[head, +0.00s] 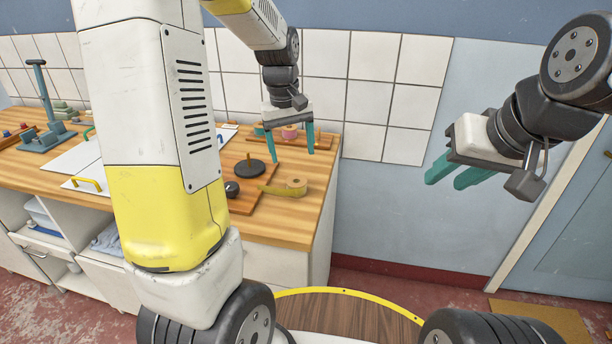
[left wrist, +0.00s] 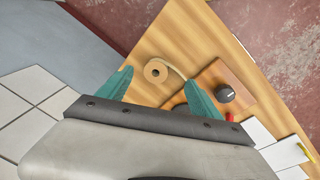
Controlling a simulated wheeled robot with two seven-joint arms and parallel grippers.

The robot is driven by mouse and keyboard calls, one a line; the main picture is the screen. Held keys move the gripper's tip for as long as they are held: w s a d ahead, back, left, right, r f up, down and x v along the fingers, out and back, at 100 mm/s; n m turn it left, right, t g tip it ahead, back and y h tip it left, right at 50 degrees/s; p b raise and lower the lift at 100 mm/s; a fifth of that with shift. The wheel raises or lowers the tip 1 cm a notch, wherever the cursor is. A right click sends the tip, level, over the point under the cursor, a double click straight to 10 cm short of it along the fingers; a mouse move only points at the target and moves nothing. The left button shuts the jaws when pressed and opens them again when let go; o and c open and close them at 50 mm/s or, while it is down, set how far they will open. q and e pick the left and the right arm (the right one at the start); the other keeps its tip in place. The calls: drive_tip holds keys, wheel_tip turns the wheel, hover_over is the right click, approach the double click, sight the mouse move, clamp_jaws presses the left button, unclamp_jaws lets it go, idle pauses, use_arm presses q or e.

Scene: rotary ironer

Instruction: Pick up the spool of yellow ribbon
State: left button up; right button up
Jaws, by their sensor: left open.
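The spool of yellow ribbon (head: 297,186) stands on the wooden counter near its right end, with a loose tail of ribbon lying to its left. In the left wrist view the spool (left wrist: 155,71) shows between the fingertips, beyond them. My left gripper (head: 291,150) is open and empty, above and behind the spool in the head view, pointing down. It also shows in the left wrist view (left wrist: 159,78). My right gripper (head: 453,178) is open and empty, in the air at the right, away from the counter.
A pink spool (head: 289,132) and a green spool (head: 259,130) sit behind the left gripper. A dark round stand (head: 251,167) and a black knob (head: 232,189) are left of the ribbon. A tiled wall (head: 368,100) rises behind the counter (head: 290,222).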

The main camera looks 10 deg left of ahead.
use_arm(q)
drive_tip(key=n+g, duration=0.1)
hover_over(296, 180)
drive_tip(key=s, duration=0.1)
wheel_tip(296, 180, down, 6)
drive_tip(key=shift+y, duration=0.4)
drive_tip(key=f, duration=0.8)
drive_tip(key=shift+w, duration=0.25)
drive_tip(key=c, duration=1.4)
drive_tip(key=shift+r, duration=0.15)
